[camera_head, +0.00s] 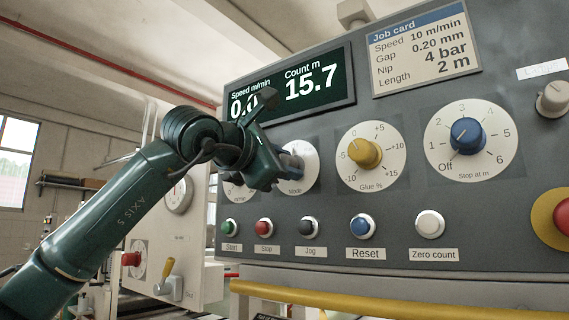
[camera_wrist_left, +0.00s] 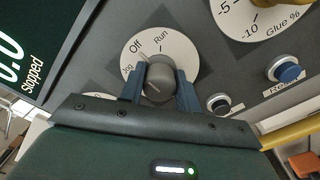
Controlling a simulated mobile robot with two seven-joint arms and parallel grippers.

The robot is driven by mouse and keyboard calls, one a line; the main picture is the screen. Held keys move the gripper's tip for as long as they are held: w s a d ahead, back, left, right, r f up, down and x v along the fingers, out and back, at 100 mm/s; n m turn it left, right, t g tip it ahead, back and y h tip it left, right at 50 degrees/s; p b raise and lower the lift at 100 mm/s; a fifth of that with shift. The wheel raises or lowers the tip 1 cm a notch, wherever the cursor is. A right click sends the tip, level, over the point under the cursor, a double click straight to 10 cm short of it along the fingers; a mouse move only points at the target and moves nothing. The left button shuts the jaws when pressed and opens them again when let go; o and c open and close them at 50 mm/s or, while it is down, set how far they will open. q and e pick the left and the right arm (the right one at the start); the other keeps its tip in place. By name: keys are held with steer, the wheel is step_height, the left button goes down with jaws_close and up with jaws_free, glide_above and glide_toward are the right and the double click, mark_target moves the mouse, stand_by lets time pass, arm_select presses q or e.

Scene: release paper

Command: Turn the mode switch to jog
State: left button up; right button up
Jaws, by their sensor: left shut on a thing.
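The mode switch is a grey knob (camera_wrist_left: 158,80) on a white round dial (camera_wrist_left: 187,55) marked Jog, Off and Run in the left wrist view. In the head view its white dial (camera_head: 307,162) is partly hidden by my left gripper (camera_head: 284,166). My left gripper (camera_wrist_left: 159,90) has its two blue fingers on either side of the knob, shut on it. A pale pointer mark shows near Off, but I cannot tell the exact setting. The display (camera_head: 318,87) reads count 15.7; the left wrist view shows the word Stopped on it. My right gripper is not in view.
The yellow Glue knob (camera_head: 364,153) and blue Stop knob (camera_head: 467,136) lie to the right. Below the dials is a row of push buttons, including red Stop (camera_head: 264,228) and blue Reset (camera_head: 362,226). A yellow rail (camera_head: 400,302) runs below the panel.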

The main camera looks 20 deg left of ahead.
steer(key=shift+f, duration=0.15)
arm_select(q)
steer(key=shift+f+n+b, duration=0.1)
steer(key=shift+n+b, duration=0.5)
steer(key=shift+n, duration=0.4)
steer(key=n+b, duration=0.1)
steer(key=n, duration=0.1)
steer(key=shift+n, duration=1.1)
steer(key=shift+n+b, duration=0.4)
steer(key=shift+n, duration=0.8)
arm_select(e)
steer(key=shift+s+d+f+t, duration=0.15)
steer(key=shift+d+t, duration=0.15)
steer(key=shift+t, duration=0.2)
arm_select(q)
steer(key=shift+n, duration=0.3)
